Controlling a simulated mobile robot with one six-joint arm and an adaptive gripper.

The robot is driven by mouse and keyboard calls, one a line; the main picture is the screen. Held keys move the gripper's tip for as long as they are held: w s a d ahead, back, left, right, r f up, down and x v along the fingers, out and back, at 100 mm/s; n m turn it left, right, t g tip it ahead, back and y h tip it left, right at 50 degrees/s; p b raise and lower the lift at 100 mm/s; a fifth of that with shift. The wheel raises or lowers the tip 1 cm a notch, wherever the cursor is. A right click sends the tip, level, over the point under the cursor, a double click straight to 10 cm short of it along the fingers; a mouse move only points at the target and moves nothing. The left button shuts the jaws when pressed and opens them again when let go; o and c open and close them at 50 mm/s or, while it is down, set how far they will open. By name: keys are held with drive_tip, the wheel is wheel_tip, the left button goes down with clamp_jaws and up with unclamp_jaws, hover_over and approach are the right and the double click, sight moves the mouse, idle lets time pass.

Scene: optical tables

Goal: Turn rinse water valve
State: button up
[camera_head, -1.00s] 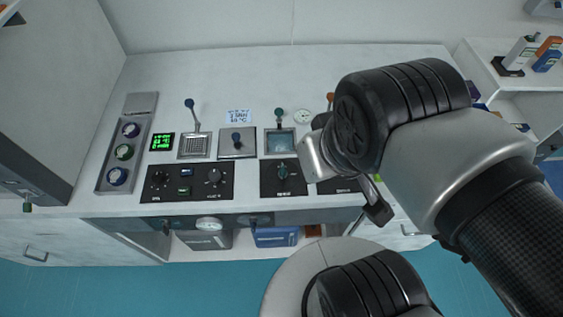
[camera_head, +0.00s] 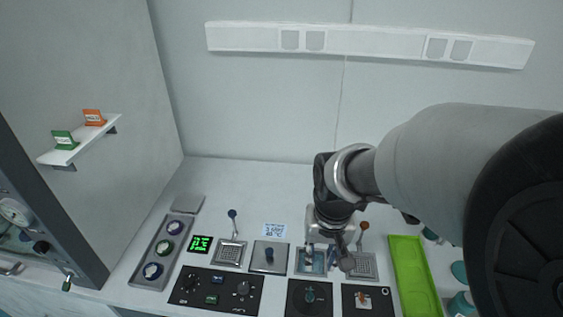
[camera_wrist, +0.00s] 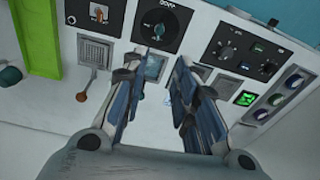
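A teal knob (camera_head: 309,294) sits on a black panel in front of a small square basin (camera_head: 303,262). The knob also shows in the wrist view (camera_wrist: 159,30), beyond my fingers. A small tap with a teal top stands at the basin; in the head view my gripper partly covers it. I cannot read which control is the rinse water valve. My gripper (camera_head: 341,258) points down over the right side of the basin. In the wrist view my gripper (camera_wrist: 158,66) is open and empty, with a clear gap between its two fingers.
An orange-topped lever (camera_head: 364,226) stands at a drain grate (camera_head: 362,266) to the right, with a green tray (camera_head: 413,272) beyond.

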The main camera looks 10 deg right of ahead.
drive_tip(key=g+p, duration=0.1)
drive_tip(key=p, duration=0.1)
hover_over(311, 292)
wheel_tip(311, 292, down, 5)
drive_tip(key=shift+m, duration=0.4)
wheel_tip(311, 292, down, 18)
drive_tip(key=b, duration=0.5)
drive_tip(key=shift+r, duration=0.15)
clamp_jaws()
